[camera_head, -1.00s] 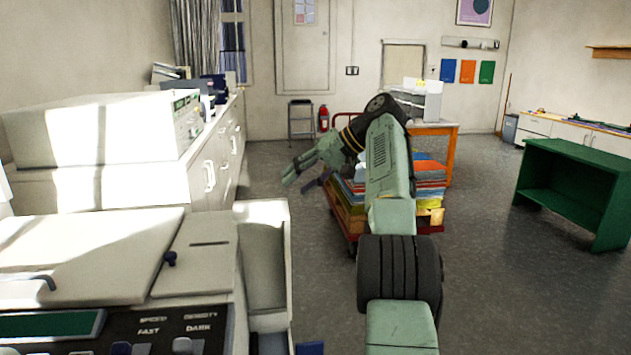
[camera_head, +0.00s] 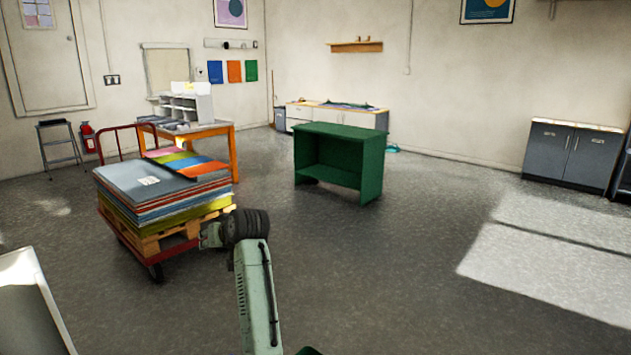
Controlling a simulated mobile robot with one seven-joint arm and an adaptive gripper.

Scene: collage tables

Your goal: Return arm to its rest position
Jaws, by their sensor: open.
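My arm (camera_head: 257,300) rises from the bottom edge in the head view, a pale green link leading up to a dark ribbed joint. A short pale green part sticks out to the left of that joint, in front of the cart's right corner. I cannot make out my gripper's fingers; the gripper is not visible here. Nothing held can be seen.
A red cart (camera_head: 122,230) carries a pallet with stacked coloured sheets (camera_head: 135,180), close behind my arm. An orange-legged table (camera_head: 233,155) and a green open cabinet (camera_head: 370,165) stand further back. Grey cupboards (camera_head: 570,155) are at the right. Floor (camera_head: 400,270) to my right is clear.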

